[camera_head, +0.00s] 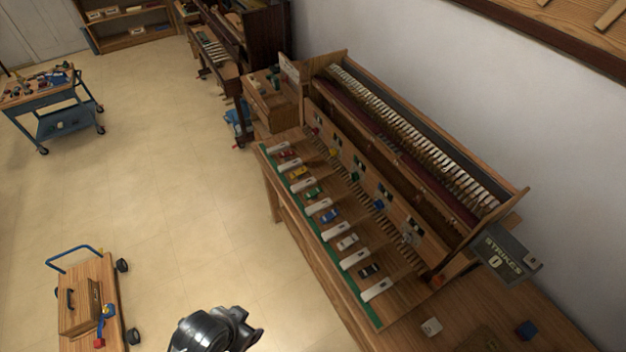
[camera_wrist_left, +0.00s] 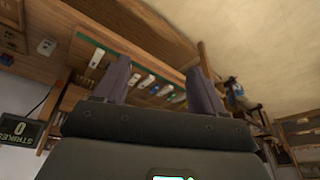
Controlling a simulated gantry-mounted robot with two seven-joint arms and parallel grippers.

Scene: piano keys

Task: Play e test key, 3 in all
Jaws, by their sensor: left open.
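Which key is the e key is too small to read. A counter sign (camera_head: 497,257) at the right end reads STRIKES 0; it also shows in the left wrist view (camera_wrist_left: 17,129). My left gripper (camera_wrist_left: 157,72) is open and empty, its two dark fingers apart in front of the key row (camera_wrist_left: 147,81). No finger visibly touches a key. My right gripper is in neither view.
A trolley (camera_head: 90,300) stands front left, a blue cart (camera_head: 52,105) further back. Open floor (camera_head: 170,190) lies left of the bench.

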